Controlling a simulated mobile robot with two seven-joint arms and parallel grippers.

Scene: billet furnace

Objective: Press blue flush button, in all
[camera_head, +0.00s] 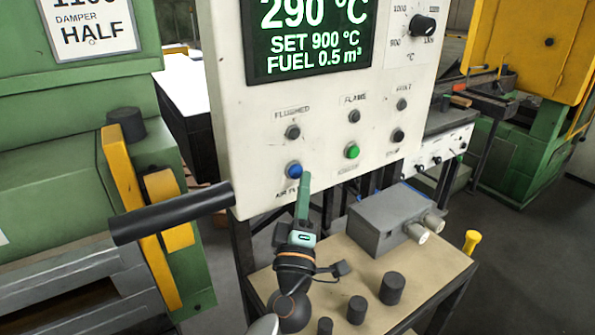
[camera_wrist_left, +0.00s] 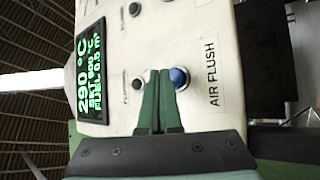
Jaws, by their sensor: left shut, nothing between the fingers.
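The blue flush button (camera_head: 293,170) is on the lower left of the white control panel (camera_head: 240,120). In the left wrist view the blue button (camera_wrist_left: 179,77) is beside the "AIR FLUSH" label (camera_wrist_left: 212,77). My left gripper (camera_head: 304,178) is shut and empty, its green fingers pointing up just right of the button in the head view. In the left wrist view the fingertips (camera_wrist_left: 159,75) overlap the panel close beside the button. I cannot tell whether they touch it. My right gripper is not in view.
A green button (camera_head: 352,151) and several dark lamps or buttons share the panel. A black handle bar (camera_head: 172,213) juts out at the left. Below the panel, a table (camera_head: 337,262) carries a grey box (camera_head: 388,222) and several dark cylinders.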

